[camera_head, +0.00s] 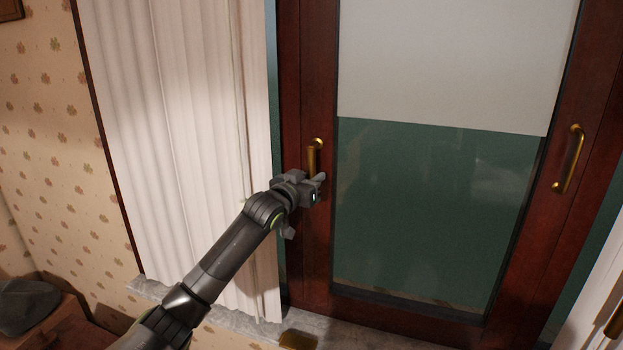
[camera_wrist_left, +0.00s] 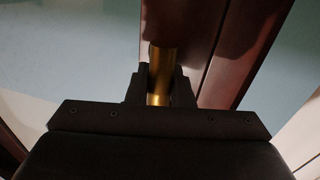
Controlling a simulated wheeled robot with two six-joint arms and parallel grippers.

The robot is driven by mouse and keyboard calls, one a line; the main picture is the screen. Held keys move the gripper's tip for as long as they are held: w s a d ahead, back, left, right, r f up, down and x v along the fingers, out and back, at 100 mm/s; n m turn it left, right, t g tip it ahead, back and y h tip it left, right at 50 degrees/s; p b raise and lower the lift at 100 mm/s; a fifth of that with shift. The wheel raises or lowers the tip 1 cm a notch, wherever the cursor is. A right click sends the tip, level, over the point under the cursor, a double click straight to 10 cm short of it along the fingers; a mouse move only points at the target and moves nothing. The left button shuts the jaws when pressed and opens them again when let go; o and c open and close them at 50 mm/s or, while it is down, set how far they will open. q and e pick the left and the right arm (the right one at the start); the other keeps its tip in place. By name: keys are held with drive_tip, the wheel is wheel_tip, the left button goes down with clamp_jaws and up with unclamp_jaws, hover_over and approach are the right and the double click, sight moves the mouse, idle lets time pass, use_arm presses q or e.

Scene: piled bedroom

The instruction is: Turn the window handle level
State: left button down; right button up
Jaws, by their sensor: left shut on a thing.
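The brass window handle (camera_head: 315,155) is on the dark red-brown left frame of the window and hangs down, close to upright. My left gripper (camera_head: 318,179) is shut on its lower part, and the jaws hide the handle's end. In the left wrist view the brass handle (camera_wrist_left: 161,62) stands between the two dark fingers of the left gripper (camera_wrist_left: 160,85). A second brass handle (camera_head: 570,160) is on the right frame, also close to upright, with nothing touching it. My right gripper is not in view.
A pale curtain (camera_head: 185,120) hangs left of the window, behind my left arm. A pale blind (camera_head: 455,60) covers the upper pane. A grey stone sill (camera_head: 235,318) runs below, with a small brass-coloured thing (camera_head: 298,340) at its front. A dark cap-like thing (camera_head: 25,303) lies at lower left.

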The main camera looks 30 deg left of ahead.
use_arm(q)
drive_tip(key=shift+w+d+r+n+t, duration=0.15)
drive_tip(key=shift+d+n, duration=0.25)
drive_tip(key=shift+n, duration=0.2)
drive_tip(key=shift+w+d+f+n+t, duration=0.15)
drive_tip(key=shift+d+n, duration=0.25)
drive_tip(key=shift+n, duration=0.2)
drive_tip(key=d+n, duration=0.1)
drive_tip(key=r+n, duration=0.1)
drive_tip(key=n, duration=0.1)
drive_tip(key=d+n, duration=0.1)
drive_tip(key=shift+w+d+r+n+t+y, duration=0.2)
drive_tip(key=shift+d+n+t+y, duration=0.1)
drive_tip(key=shift+n+t+y, duration=0.1)
drive_tip(key=shift+w+d+r+n+y+b, duration=0.1)
drive_tip(key=shift+d+r+n+y+b, duration=0.4)
drive_tip(key=shift+r+n+b, duration=1.15)
drive_tip(key=shift+w+d+r+n+y+b, duration=0.15)
drive_tip(key=shift+d+r+n+y+b, duration=0.4)
drive_tip(key=shift+n, duration=2.05)
drive_tip(key=shift+w+d+r+n+y+b, duration=0.1)
drive_tip(key=shift+d+r+n+y+b, duration=0.5)
drive_tip(key=shift+n, duration=1.55)
drive_tip(key=shift+a+r+b, duration=0.25)
drive_tip(key=shift+r+b, duration=0.15)
drive_tip(key=shift+b, duration=0.15)
drive_tip(key=c, duration=1.3)
unclamp_jaws()
drive_tip(key=shift+f, duration=0.1)
